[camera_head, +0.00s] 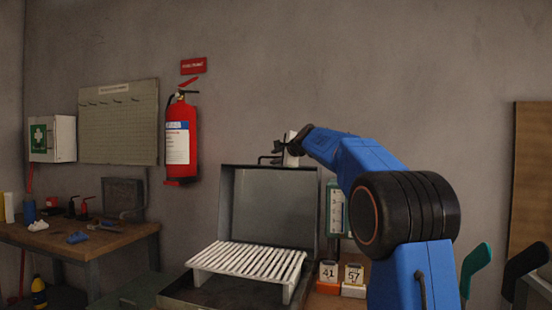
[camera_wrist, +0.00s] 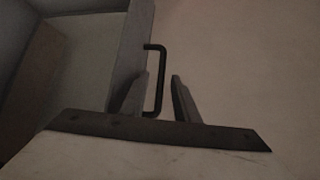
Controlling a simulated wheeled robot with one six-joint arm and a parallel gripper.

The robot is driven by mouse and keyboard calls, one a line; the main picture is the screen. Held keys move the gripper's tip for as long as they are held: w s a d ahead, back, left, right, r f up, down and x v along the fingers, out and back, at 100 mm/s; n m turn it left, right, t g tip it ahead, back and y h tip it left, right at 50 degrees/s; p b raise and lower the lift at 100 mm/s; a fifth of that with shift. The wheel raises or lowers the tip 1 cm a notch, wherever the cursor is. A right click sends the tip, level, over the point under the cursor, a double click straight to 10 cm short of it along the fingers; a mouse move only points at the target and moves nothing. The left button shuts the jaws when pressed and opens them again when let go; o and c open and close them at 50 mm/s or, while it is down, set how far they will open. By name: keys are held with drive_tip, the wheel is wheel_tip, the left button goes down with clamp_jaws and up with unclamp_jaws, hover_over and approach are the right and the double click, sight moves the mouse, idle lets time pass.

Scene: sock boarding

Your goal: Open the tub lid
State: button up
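The tub (camera_head: 170,299) is a dark metal box low in the middle of the head view. Its grey lid (camera_head: 275,205) stands upright at the back, raised from the tub. A black bar handle (camera_wrist: 160,65) sticks out from the lid edge in the wrist view; part of it also shows at the lid's top in the head view (camera_head: 266,158). My gripper (camera_wrist: 159,90) is at this handle. Its two fingers are apart, and the handle's bar appears between them with a gap to the right finger. Contact with the left finger cannot be told.
A white slatted rack (camera_head: 248,260) sits over the tub's front. Number cards (camera_head: 353,274) stand right of the tub. A red fire extinguisher (camera_head: 180,138) hangs on the wall to the left. A workbench (camera_head: 100,243) is farther left. Teal and black sock forms (camera_head: 476,266) are at the right.

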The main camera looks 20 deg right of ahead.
clamp_jaws()
drive_tip(key=s+a+r, duration=0.1)
drive_tip(key=s+a, duration=0.4)
drive_tip(key=s, duration=0.1)
drive_tip(key=shift+s, duration=0.1)
unclamp_jaws()
drive_tip(key=shift+f, duration=0.1)
drive_tip(key=shift+r, duration=0.25)
drive_tip(key=shift+s, duration=0.15)
